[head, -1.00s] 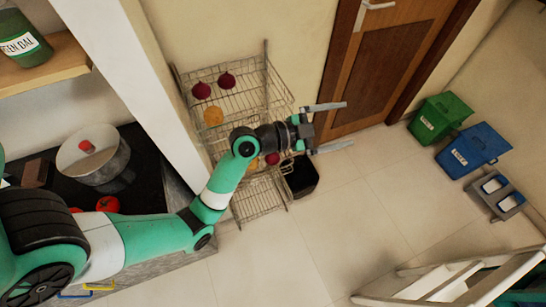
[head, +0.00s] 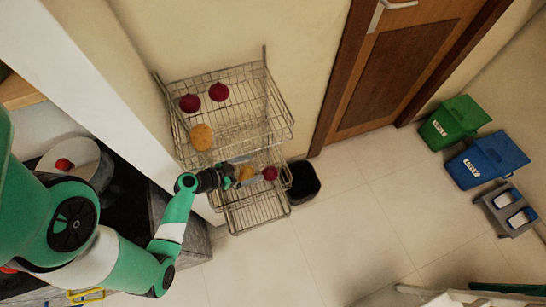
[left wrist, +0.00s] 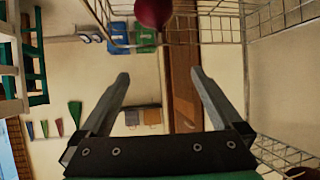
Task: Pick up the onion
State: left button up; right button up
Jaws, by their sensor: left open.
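Two dark red onions (head: 190,103) (head: 219,92) lie in the top basket of a wire rack (head: 283,127). Another dark red round onion (head: 270,173) is in a lower basket. My left gripper (head: 248,170) is at that lower level, just left of this onion, with its fingers partly hard to make out against the wires. In the left wrist view the open fingers (left wrist: 160,76) are empty, and a dark red onion (left wrist: 153,11) shows beyond them at the top edge, partly cut off. My right gripper is not in view.
A yellow-brown vegetable (head: 202,136) lies in the top basket and another (head: 246,173) beside my left fingers. A black bin (head: 303,182) stands right of the rack. Green (head: 452,122) and blue (head: 488,160) bins stand farther right. The middle floor is clear.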

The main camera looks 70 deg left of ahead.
pick_arm(q)
jog(key=b, duration=0.8)
send_near(265, 174)
jog(key=w+f, duration=0.2)
jog(key=f, duration=0.1)
jog(key=shift+w+a+f, duration=0.15)
jog(key=shift+w+f, duration=0.05)
jog(key=shift+w, duration=0.2)
jog(key=shift+w+r, duration=0.1)
jog(key=shift+w, duration=0.45)
jog(key=shift+w+a, duration=0.2)
jog(key=shift+w, duration=0.15)
jog(key=b+x, duration=0.1)
jog(key=x, duration=0.4)
jog(key=shift+w+b, duration=0.3)
jog(key=shift+w, duration=0.05)
jog(key=shift+s, duration=0.1)
jog(key=shift+c, duration=0.9)
jog(key=c, duration=1.1)
